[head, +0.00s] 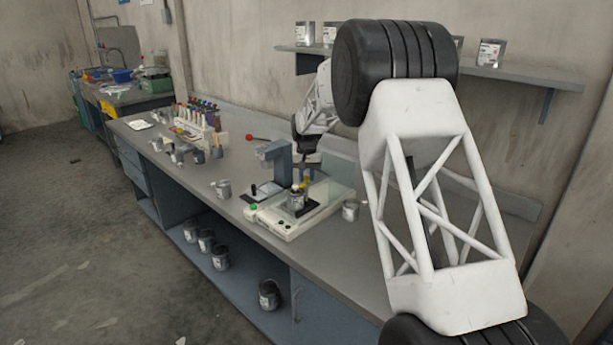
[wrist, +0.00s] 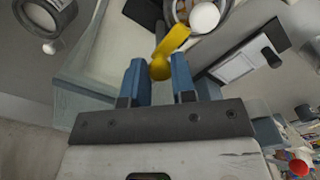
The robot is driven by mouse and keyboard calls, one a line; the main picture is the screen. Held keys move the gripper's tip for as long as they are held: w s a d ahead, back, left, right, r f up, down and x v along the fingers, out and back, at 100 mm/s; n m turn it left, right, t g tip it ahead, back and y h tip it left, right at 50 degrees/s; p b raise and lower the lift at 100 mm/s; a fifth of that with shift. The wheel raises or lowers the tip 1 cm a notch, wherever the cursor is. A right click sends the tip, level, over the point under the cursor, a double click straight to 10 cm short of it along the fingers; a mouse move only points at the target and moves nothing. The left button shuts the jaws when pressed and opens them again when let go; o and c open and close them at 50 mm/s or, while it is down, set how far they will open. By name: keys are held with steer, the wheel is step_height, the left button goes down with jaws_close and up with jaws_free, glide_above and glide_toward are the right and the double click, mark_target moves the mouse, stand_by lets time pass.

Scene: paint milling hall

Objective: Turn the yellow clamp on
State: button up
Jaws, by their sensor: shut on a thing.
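The yellow clamp (wrist: 172,42) is a short lever with a rounded knob end. It shows small in the head view (head: 304,182), partly hidden by my gripper. In the wrist view the blue fingers of my gripper (wrist: 159,78) stand on either side of the knob and are shut on it. The lever runs from the knob up and right towards a round can at the picture's top edge. In the head view this can (head: 297,198) stands on the pale machine (head: 285,226), which has a green button. My gripper (head: 307,172) is low over the machine there.
A grey-blue column (head: 276,162) rises beside the can. A bottle rack (head: 198,125) is farther back. A wall shelf (head: 530,77) holds tins.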

mark_target(307, 177)
steer(key=shift+m, duration=0.3)
steer(key=o, duration=0.6)
steer(key=shift+o, duration=0.2)
steer(key=shift+r, duration=3.85)
steer(key=shift+s+r, duration=0.1)
steer(key=shift+r, duration=0.05)
